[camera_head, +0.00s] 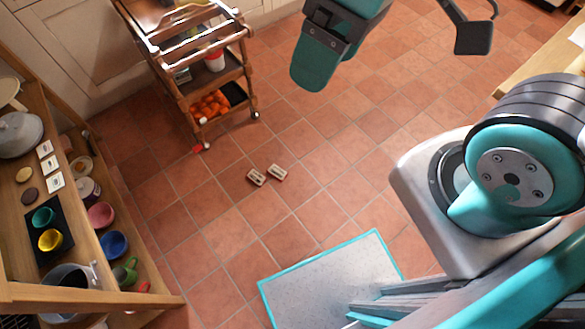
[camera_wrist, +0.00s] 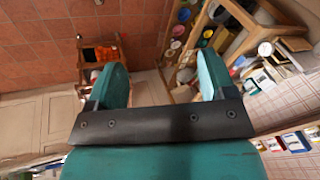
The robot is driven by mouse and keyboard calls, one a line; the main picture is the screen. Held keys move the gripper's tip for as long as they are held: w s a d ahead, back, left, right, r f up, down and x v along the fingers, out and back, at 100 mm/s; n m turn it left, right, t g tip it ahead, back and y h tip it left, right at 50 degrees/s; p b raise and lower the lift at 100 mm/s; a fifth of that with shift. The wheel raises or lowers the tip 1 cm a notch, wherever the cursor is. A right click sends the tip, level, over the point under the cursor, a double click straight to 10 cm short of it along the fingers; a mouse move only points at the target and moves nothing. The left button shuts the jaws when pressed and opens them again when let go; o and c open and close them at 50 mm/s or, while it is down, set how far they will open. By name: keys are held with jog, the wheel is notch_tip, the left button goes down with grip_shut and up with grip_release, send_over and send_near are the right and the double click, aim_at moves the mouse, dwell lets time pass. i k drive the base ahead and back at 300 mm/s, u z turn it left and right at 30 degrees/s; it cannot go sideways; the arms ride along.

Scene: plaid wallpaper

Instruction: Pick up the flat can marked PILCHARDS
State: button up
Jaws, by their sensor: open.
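Two small flat items lie close together on the tiled floor in the head view, a left one (camera_head: 255,177) and a right one (camera_head: 277,173). Both have pale tops with dark marks and look like flat cans. Their lettering is too small to read, so I cannot tell which, if either, says PILCHARDS. My gripper (camera_head: 318,62) is at the top of the head view, raised well away from them. In the wrist view my gripper (camera_wrist: 161,72) has its two teal fingers wide apart with nothing between them. I cannot make out the flat items in the wrist view.
A wooden trolley (camera_head: 176,70) with orange items (camera_head: 210,104) on its low shelf stands at the upper left. Wooden shelving (camera_head: 150,302) with bowls and jars lines the left side. A wooden surface (camera_head: 535,65) shows at the upper right. Floor around the flat items is clear.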

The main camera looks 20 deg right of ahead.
aim_at(279, 174)
jog(key=k, duration=0.6)
jog(key=z, duration=0.65)
jog(key=i, duration=1.5)
jog(key=u, duration=0.6)
